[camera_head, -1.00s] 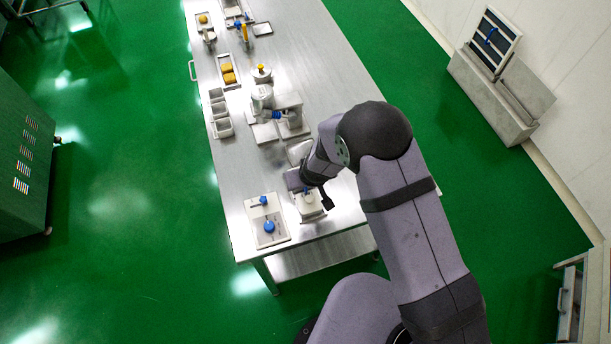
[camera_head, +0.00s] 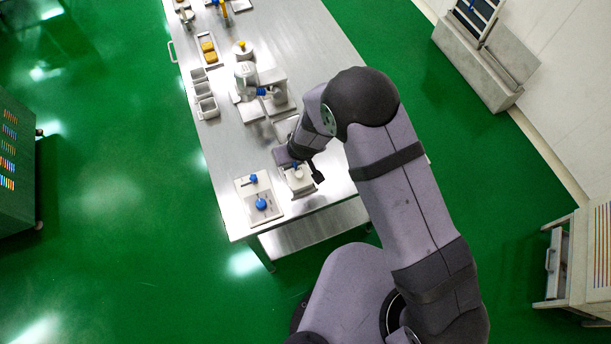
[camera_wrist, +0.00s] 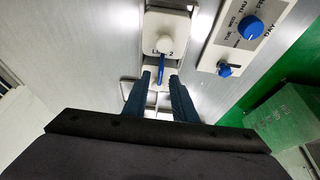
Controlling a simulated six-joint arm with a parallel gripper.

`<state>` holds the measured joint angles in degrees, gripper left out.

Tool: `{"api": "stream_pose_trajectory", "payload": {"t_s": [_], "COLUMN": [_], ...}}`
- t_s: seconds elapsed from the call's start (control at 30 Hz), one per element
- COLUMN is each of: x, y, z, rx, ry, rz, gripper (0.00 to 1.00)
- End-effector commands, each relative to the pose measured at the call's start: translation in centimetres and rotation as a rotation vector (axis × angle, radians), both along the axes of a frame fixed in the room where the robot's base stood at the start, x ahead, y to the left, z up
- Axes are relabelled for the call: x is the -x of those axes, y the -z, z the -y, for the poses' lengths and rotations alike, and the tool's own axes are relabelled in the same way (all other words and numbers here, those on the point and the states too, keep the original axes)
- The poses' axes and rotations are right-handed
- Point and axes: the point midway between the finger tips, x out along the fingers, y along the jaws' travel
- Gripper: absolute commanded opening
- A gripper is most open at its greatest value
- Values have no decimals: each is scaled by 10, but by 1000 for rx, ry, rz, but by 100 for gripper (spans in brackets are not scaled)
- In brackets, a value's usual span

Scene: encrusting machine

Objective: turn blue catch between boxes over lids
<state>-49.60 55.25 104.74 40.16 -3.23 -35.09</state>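In the wrist view, the blue catch (camera_wrist: 161,70) is a slim upright bar at the near edge of a white lidded box (camera_wrist: 178,23) with a pale round knob. Part of a label ending in "2" shows beside the knob. My gripper (camera_wrist: 160,77) is open, with its two dark blue fingers apart. The catch shows between the fingertips; I cannot tell whether they touch it. A second box below the catch is mostly hidden by my fingers.
A white panel (camera_wrist: 272,32) with a blue day dial and small blue switch lies to the right in the wrist view. In the head view, this panel (camera_head: 241,188) is left of the box. A grey machine (camera_head: 275,78) and trays stand farther along the steel table (camera_head: 222,145).

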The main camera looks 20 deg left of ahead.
Motion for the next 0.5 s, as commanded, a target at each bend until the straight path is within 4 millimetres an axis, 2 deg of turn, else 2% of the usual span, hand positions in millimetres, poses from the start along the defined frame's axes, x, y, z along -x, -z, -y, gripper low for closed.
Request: {"api": "stream_pose_trajectory", "payload": {"t_s": [0.43, 0.5], "x": [12, 19], "y": [-42, -34], "z": [10, 17], "rx": [-6, -5], "ry": [1, -2], "rz": [2, 3], "gripper": [25, 25]}}
